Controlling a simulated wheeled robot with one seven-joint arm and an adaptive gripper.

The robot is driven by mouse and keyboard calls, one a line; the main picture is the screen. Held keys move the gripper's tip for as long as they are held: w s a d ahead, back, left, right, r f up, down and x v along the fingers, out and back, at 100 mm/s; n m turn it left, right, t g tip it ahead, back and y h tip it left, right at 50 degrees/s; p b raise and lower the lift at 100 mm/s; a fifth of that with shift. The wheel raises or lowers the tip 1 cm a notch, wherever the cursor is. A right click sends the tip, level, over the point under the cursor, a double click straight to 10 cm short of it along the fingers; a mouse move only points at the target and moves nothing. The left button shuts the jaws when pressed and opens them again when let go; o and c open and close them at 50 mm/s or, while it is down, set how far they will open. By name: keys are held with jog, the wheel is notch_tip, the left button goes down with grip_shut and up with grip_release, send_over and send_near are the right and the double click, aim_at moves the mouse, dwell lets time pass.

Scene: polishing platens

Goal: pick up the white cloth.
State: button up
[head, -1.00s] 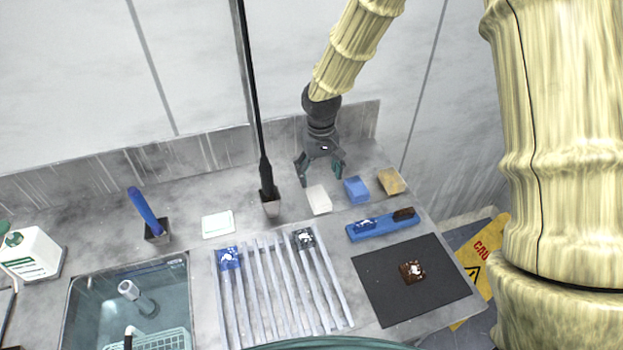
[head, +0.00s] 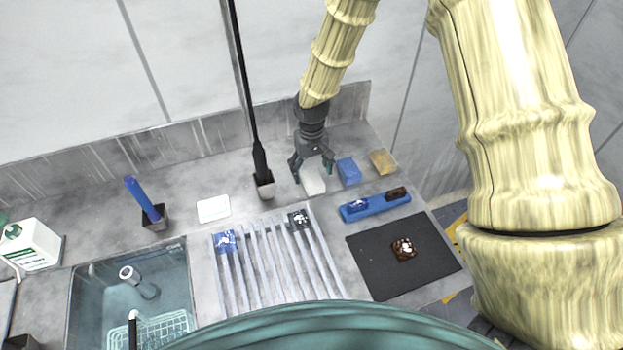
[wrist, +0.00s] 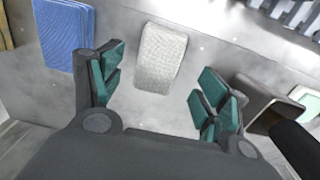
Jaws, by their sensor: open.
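The white cloth (head: 313,184) is a folded, block-like pad lying on the grey counter in the head view, in a row with a blue and a tan one. In the wrist view the white cloth (wrist: 162,57) shows a woven texture and lies ahead, in line with the gap between the fingers. My gripper (head: 314,173) is open and empty, just over the white cloth, and partly covers its far end. In the wrist view my gripper (wrist: 160,78) has its teal-padded fingers wide apart.
A blue folded cloth (head: 348,171) lies close to the right, with a tan one (head: 382,161) beyond. A holder (head: 264,188) with a tall black handle stands close to the left. A slatted rack (head: 270,262), blue tray (head: 375,206) and black mat (head: 375,268) lie nearer.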

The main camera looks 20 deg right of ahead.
aim_at(312, 177)
jog(key=shift+d+f+p, duration=0.15)
jog(key=shift+f+p, duration=0.8)
jog(key=shift+f, duration=1.15)
jog(key=c, duration=1.2)
jog(key=shift+r, duration=0.1)
jog(key=shift+r+b, duration=1.85)
jog(key=shift+r, duration=3.1)
